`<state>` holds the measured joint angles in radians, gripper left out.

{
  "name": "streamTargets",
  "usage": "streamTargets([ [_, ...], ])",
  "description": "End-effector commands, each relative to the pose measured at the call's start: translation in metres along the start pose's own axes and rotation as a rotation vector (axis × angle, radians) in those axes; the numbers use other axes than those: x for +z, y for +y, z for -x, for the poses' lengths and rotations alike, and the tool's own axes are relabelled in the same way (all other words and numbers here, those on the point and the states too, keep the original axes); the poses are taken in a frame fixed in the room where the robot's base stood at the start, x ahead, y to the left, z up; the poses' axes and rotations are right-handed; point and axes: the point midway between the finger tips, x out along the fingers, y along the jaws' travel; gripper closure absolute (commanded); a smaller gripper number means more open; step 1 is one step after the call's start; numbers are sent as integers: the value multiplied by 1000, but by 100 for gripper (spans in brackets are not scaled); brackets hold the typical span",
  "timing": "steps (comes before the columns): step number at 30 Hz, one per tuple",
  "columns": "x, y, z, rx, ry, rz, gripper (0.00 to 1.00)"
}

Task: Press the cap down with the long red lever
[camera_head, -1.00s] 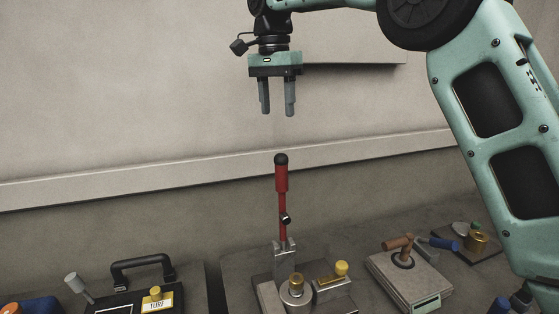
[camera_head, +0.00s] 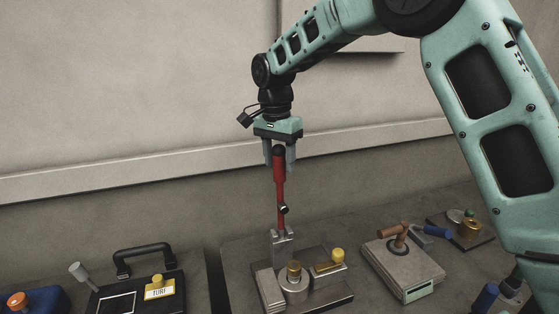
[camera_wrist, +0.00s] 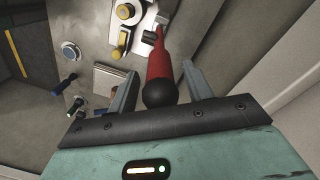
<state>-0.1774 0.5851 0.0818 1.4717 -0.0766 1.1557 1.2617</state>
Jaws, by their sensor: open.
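The long red lever (camera_head: 280,185) stands upright on its metal fixture, with a black knob at its top. My gripper (camera_head: 280,163) points down over the lever's top, with its fingers open on either side of the upper part. In the wrist view the red lever (camera_wrist: 160,62) lies between my open gripper's fingers (camera_wrist: 158,85), closer to the left finger in the picture, and I cannot tell whether they touch. A round brass-topped part (camera_head: 294,274), perhaps the cap, sits on a grey cylinder in front of the lever's foot.
A yellow-knobbed brass piece (camera_head: 334,262) sits on the same fixture. To the right is a grey box with a brown handle (camera_head: 402,262). To the left is a black case (camera_head: 140,290) with a handle and yellow label. A wall stands behind.

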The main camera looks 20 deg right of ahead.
Motion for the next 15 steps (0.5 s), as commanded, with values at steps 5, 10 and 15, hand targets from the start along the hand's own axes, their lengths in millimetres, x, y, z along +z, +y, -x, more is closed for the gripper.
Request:
streamTargets([
  [5, 0, 0, -13, 2, -1, 1, 50],
  [10, 0, 0, -16, 0, 0, 1, 50],
  [15, 0, 0, -16, 0, 0, 1, 58],
])
